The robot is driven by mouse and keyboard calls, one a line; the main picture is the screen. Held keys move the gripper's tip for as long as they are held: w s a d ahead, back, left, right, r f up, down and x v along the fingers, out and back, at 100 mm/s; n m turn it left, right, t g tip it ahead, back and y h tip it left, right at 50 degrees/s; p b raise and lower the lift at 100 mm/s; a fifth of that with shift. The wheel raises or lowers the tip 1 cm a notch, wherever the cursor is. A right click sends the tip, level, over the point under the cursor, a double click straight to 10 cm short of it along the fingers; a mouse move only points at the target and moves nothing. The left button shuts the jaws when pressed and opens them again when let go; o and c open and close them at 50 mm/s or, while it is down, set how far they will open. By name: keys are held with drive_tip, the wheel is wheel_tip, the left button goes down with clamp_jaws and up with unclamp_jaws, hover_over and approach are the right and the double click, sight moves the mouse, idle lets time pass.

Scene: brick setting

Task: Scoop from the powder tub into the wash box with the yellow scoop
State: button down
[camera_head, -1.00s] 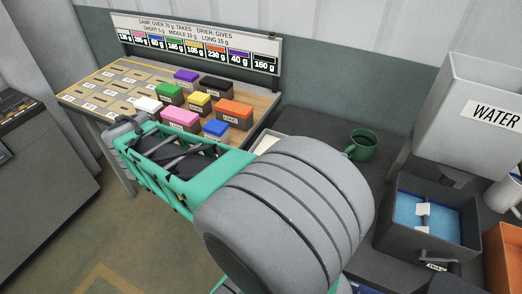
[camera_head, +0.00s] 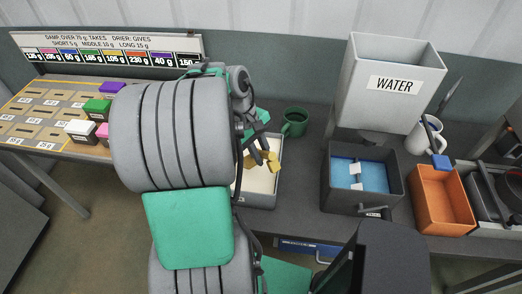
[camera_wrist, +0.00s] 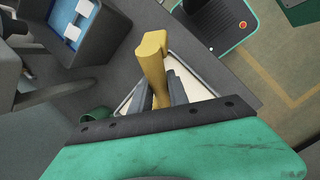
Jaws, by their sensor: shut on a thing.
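My gripper (camera_head: 256,153) is shut on the yellow scoop (camera_head: 272,163), above the pale powder tub (camera_head: 258,200). In the wrist view the scoop (camera_wrist: 152,55) sticks up between the dark fingers (camera_wrist: 165,88), with the tub (camera_wrist: 126,102) behind it. My arm hides the tub's left part in the head view. I cannot tell whether the scoop touches the powder or holds any. The dark box with a blue inside (camera_head: 325,190), which looks like the wash box, stands right of the tub below the grey WATER hopper (camera_head: 390,60). White pieces show in it.
A green mug (camera_head: 294,122) stands behind the tub. Right of the dark box are an orange bin (camera_head: 443,208) and a white mug (camera_head: 424,136). Coloured blocks (camera_head: 97,108) sit on the left table. Some counter is clear between tub and dark box.

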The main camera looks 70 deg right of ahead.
drive_tip(key=w+d+f+t+h+b, duration=0.1)
drive_tip(key=w+f+b, duration=0.1)
drive_tip(key=f+b, duration=0.3)
drive_tip(key=w+d+f+t+h+b, duration=0.1)
drive_tip(key=w+d+f+t+b, duration=0.1)
drive_tip(key=f+b, duration=0.4)
drive_tip(key=w+d+f+t+h+b, duration=0.1)
drive_tip(key=w+d+f+b, duration=0.1)
drive_tip(key=w+f+b, duration=0.2)
drive_tip(key=shift+d+f+m+t+b, duration=0.15)
drive_tip(key=shift+f+m+t+b, duration=0.2)
drive_tip(key=shift+f+b, duration=1.25)
wheel_tip(320, 180, up, 11)
drive_tip(key=t+h+p, duration=0.1)
drive_tip(key=p, duration=0.2)
drive_tip(key=shift+s+r, duration=0.15)
drive_tip(key=shift+s, duration=0.05)
idle(0.7)
drive_tip(key=shift+t, duration=0.25)
